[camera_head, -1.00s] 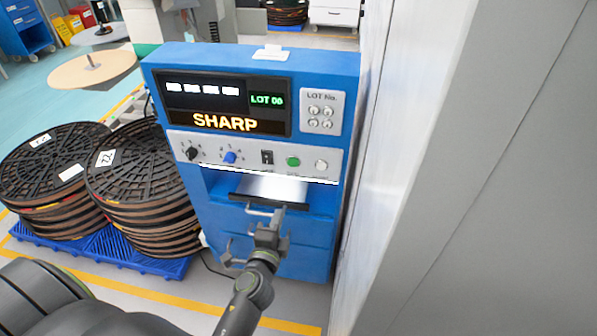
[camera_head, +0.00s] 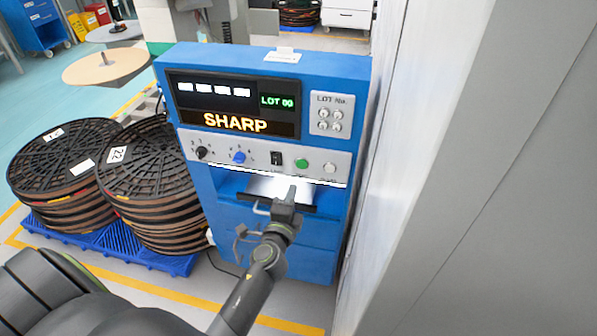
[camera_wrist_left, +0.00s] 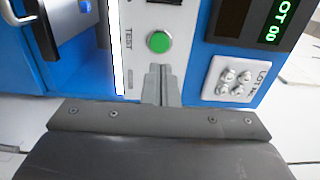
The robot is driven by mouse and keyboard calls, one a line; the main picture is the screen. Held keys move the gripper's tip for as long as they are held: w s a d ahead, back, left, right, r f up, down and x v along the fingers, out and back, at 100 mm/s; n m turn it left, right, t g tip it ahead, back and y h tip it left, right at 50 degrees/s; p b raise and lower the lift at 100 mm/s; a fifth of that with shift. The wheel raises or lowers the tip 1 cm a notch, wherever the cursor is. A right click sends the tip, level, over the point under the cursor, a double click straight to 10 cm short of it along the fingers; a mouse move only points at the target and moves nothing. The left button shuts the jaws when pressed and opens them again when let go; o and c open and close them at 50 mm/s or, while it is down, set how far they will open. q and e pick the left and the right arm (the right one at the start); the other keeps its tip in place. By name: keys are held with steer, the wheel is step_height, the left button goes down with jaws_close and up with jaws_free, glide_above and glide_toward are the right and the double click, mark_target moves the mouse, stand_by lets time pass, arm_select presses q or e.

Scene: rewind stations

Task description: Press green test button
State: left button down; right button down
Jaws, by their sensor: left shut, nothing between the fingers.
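The green test button (camera_head: 302,163) sits on the grey control strip of the blue machine (camera_head: 345,80), between a black switch and a white button. It also shows in the left wrist view (camera_wrist_left: 158,42), beside the word TEST. My left gripper (camera_head: 291,190) is shut and empty, just below the green button in the head view. In the left wrist view its closed fingertips (camera_wrist_left: 161,72) point at the button from just under it. I cannot tell whether they touch the panel. My right gripper is not in view.
A black rotary knob (camera_head: 202,153), a blue knob (camera_head: 239,157), a black switch (camera_head: 276,158) and a white button (camera_head: 330,168) share the strip. Stacked reels (camera_head: 150,180) stand at left. A pale wall (camera_head: 390,150) rises close on the right.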

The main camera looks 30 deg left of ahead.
mark_target(301, 165)
arm_select(q)
steer(key=x, duration=0.8)
steer(key=shift+w, duration=0.15)
